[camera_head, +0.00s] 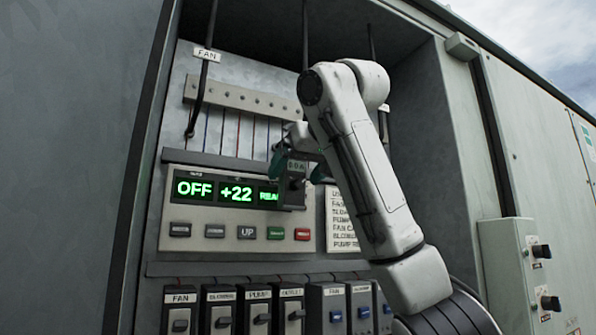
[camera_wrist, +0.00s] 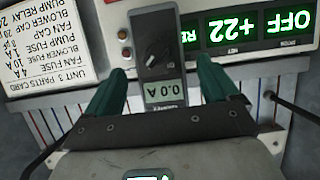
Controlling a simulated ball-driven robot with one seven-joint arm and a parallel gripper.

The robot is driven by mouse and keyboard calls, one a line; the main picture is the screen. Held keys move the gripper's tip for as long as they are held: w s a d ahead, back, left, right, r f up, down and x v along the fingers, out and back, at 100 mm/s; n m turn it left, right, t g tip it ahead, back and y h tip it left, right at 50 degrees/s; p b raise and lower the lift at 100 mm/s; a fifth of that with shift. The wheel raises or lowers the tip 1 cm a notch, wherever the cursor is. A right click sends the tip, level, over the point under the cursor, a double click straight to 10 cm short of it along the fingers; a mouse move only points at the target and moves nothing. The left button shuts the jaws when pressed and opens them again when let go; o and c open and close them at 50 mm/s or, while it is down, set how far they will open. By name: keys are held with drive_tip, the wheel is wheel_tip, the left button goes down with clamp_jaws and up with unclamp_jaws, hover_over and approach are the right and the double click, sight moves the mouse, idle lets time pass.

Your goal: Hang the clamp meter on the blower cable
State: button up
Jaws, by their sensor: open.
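The clamp meter (camera_head: 292,190) is a dark upright body with a dial and a small display reading 0.0 A, in front of the control panel. The meter's jaws are hidden by my gripper. A middle cable (camera_head: 304,35) runs down behind my arm; its label and lower end are hidden, so I cannot tell whether the meter hangs on it.
A cable labelled FAN (camera_head: 199,90) hangs at the left, and another cable (camera_head: 372,42) at the right. The panel display (camera_head: 220,190) reads OFF +22, with buttons below. Fuse blocks (camera_head: 260,310) line the bottom. A parts card (camera_wrist: 45,45) is beside the meter.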

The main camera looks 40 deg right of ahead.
drive_tip(key=b+v, duration=0.5)
drive_tip(key=v, duration=0.5)
drive_tip(key=shift+s+r, duration=0.15)
drive_tip(key=shift+s, duration=0.2)
drive_tip(key=shift+a, duration=0.1)
